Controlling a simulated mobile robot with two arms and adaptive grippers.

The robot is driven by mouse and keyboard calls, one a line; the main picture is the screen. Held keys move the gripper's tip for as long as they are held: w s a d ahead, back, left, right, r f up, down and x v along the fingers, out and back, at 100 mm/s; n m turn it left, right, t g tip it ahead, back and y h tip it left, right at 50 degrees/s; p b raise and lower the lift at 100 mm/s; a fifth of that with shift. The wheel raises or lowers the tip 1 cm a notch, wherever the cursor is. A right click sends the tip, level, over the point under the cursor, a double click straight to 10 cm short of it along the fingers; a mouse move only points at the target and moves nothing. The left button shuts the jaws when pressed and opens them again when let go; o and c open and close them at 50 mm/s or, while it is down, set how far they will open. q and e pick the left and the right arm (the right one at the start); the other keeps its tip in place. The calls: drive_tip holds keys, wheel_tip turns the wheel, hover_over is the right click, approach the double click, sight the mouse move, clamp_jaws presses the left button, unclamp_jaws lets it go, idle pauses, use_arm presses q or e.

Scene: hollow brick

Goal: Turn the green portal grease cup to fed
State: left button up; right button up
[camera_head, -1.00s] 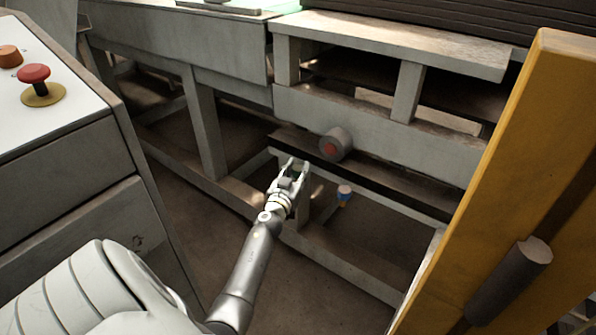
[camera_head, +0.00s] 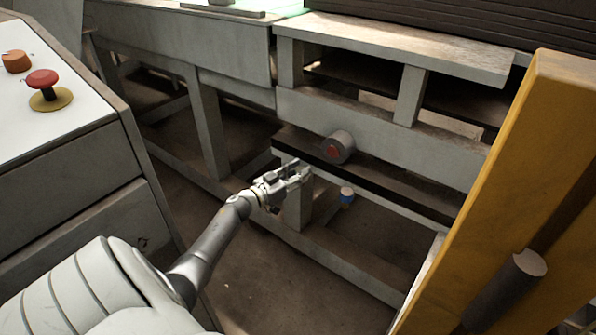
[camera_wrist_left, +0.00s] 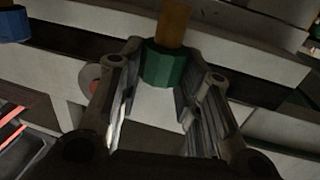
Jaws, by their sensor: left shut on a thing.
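The green grease cup (camera_wrist_left: 165,65) shows in the left wrist view, with a brownish-yellow stem (camera_wrist_left: 173,22) above it. My left gripper (camera_head: 302,173) is shut on the green cup, with a finger on each side of it. In the head view the gripper is at the lower beam of the grey frame, and its fingers hide the green cup. A second cup with a blue body (camera_head: 347,196) hangs just right of the gripper. Its blue part also shows at the upper left of the left wrist view (camera_wrist_left: 12,26). My right gripper is not in view.
A yellow post (camera_head: 500,190) stands close on the right. A control desk with a red button (camera_head: 42,78) is on the left. The floor below the frame is clear.

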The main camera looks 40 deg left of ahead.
use_arm(q)
drive_tip(key=shift+r, duration=0.1)
drive_tip(key=o, duration=1)
drive_tip(key=shift+o, duration=0.2)
drive_tip(key=shift+d+y, duration=0.15)
drive_tip(key=shift+y, duration=0.15)
